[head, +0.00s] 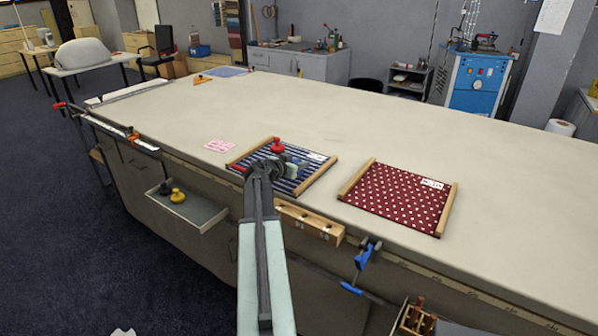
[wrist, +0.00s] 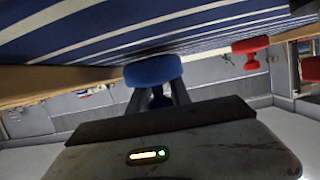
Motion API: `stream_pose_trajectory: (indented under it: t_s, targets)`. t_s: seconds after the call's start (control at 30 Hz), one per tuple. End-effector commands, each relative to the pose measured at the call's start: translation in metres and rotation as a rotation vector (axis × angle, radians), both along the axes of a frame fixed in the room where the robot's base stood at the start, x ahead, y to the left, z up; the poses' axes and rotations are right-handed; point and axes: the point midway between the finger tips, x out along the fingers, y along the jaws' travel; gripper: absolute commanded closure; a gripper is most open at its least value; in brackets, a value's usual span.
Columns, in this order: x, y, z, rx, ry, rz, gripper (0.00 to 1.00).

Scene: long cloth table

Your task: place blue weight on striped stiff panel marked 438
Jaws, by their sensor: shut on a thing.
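The striped panel (head: 318,176), navy with white stripes and wooden side bars, lies on the table's near half. Its white label (head: 316,156) is too small to read. My gripper (head: 287,166) is over the panel; in the wrist view (wrist: 158,98) its fingers are shut on the knob of the blue weight (wrist: 153,71). The weight's round base is right by the striped cloth; I cannot tell whether it touches. My arm mostly hides it in the head view. A red weight (head: 277,147) stands on the panel, also seen in the wrist view (wrist: 251,46).
A red dotted panel (head: 398,197) lies to the right. A side tray (head: 208,219) holds a yellow weight (head: 178,196) and a dark one. A wooden block (head: 310,224) and a blue clamp (head: 364,259) are at the table's front edge. The far tabletop is mostly clear.

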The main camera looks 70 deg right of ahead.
Motion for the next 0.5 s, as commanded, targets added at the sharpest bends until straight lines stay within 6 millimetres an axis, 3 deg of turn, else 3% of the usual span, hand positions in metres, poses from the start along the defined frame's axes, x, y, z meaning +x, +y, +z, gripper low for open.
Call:
stream_pose_trajectory:
  t_s: [0.03, 0.37, 0.4, 0.47, 0.5]
  targets:
    - [0.0003, 0.0000, -0.0113, -0.001, 0.001, 0.001, 1.00]
    - [0.0003, -0.0003, -0.0105, -0.001, 0.001, 0.000, 1.00]
    - [-0.0002, -0.0005, -0.0101, 0.000, 0.000, 0.000, 0.70]
    - [-0.0008, -0.0007, -0.0094, 0.000, 0.000, -0.001, 0.53]
    - [-0.0011, -0.0008, -0.0094, 0.000, -0.001, -0.001, 0.53]
